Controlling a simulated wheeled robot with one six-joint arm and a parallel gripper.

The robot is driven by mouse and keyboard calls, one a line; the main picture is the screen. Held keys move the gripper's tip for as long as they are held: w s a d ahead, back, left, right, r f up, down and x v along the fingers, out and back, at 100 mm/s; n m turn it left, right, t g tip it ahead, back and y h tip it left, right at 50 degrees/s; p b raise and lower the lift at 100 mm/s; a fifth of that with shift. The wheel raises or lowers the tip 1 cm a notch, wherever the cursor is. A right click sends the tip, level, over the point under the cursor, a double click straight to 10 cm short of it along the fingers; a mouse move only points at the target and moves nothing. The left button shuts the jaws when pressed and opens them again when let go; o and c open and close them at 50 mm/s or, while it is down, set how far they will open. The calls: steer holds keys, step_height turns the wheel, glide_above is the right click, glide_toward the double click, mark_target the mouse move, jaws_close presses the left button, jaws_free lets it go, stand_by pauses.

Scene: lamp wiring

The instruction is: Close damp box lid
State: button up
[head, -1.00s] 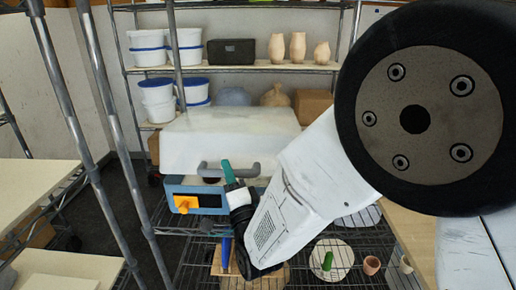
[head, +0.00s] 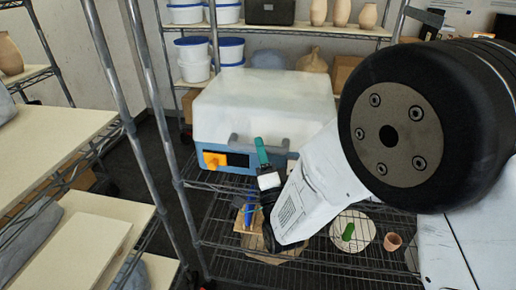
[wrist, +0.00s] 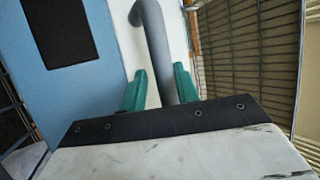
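The damp box has a white lid (head: 262,95) over a blue base (head: 222,149) with an orange part (head: 213,160) on its front. It stands on a wire shelf in the head view. The lid lies over the base, and I see no clear gap. A grey handle (head: 236,141) sits on the lid's front; it also shows in the wrist view (wrist: 152,35). My gripper (head: 261,146) is at the handle, with green fingertips. In the wrist view, my gripper (wrist: 161,80) has its fingers apart on either side of the handle, with space beside it. Part of the handle is hidden.
The wire shelf (head: 330,262) below holds a blue tool, a green item (head: 348,232) on a round disc, and a small terracotta pot (head: 392,242). Metal posts and pale boards (head: 60,150) stand left. Buckets and vases fill the back shelf.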

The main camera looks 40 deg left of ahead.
steer(key=shift+a+r, duration=0.1)
steer(key=shift+r, duration=0.05)
steer(key=v, duration=0.8)
stand_by(0.6)
